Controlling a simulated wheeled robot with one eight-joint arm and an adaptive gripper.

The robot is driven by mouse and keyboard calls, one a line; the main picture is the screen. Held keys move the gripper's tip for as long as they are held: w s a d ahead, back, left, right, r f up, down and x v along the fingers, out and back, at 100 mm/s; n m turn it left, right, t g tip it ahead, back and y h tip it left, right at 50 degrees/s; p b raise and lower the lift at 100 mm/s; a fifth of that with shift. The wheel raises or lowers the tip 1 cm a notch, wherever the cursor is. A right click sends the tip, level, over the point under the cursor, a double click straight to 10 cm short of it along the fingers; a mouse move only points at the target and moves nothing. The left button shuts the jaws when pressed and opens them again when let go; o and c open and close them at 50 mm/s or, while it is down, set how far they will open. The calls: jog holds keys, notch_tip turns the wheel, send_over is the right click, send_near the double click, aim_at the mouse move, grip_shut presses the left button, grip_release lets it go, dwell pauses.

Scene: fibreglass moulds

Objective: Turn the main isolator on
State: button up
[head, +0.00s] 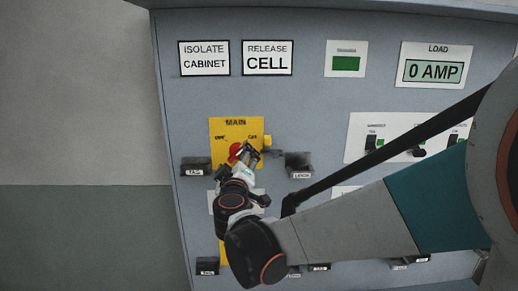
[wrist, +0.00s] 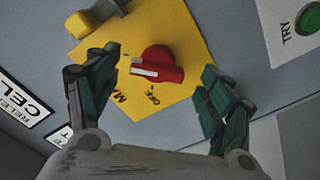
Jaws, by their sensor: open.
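The main isolator is a red rotary knob (wrist: 168,72) on a yellow plate (wrist: 190,40) lettered MAIN, with OFF and a second label in the head view. In the wrist view the plate appears rotated. The knob's white mark points left there, not straight at OFF; the other label is out of sight.
A grey and yellow part (wrist: 83,24) sits at the plate's edge. Dark labelled blocks (head: 195,166) and (head: 299,163) flank the plate. Above are a green indicator (head: 346,63) and a load display (head: 434,71) reading 0 AMP. A green TRY button (wrist: 309,20) is at the wrist view's right.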

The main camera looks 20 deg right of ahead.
jog(key=v, duration=0.8)
jog(key=shift+s, duration=0.1)
jog(key=s+d+f+m+g+b, duration=0.25)
jog(key=s+d+f, duration=0.2)
jog(key=f, duration=0.25)
jog(key=s+d+f+m+g+b, duration=0.2)
jog(key=s+d+f+g+b, duration=0.2)
jog(key=s+f, duration=0.15)
jog(key=s+a+f+g+y+b, duration=0.2)
jog(key=s+f+b, duration=0.1)
jog(key=s+f, duration=0.3)
jog(key=s+a+f+g+y+b, duration=0.1)
jog(key=s+a+f+y+b, duration=0.2)
jog(key=s+f, duration=0.3)
jog(key=shift+s+a+f+m+g+y, duration=0.15)
jog(key=shift+s+f+m+g+y, duration=0.2)
jog(key=shift+f, duration=0.25)
